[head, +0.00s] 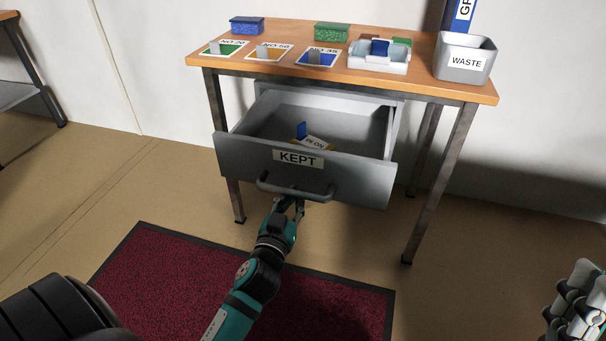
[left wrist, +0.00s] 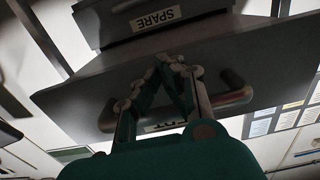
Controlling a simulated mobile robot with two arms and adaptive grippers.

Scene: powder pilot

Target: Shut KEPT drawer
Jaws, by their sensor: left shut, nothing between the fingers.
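The KEPT drawer (head: 238,157) is a grey drawer under the wooden-topped table. It stands well open, with a white KEPT label (head: 298,159) and a bar handle (head: 318,196) on its front. Inside lie a pale labelled card (head: 316,143) and a small blue piece (head: 302,130). My left gripper (head: 291,201) is shut and empty, at the handle just below the label. In the left wrist view its closed fingertips (left wrist: 172,60) lie over the drawer front, and the fingers hide the handle's middle. I cannot tell whether they touch it.
The table (head: 420,82) carries several labelled cards, a blue box (head: 247,26), a green box (head: 331,32), a white tray (head: 365,62) and a grey WASTE bin (head: 466,60). A SPARE label (left wrist: 155,18) shows in the wrist view. A dark red mat (head: 150,270) lies in front.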

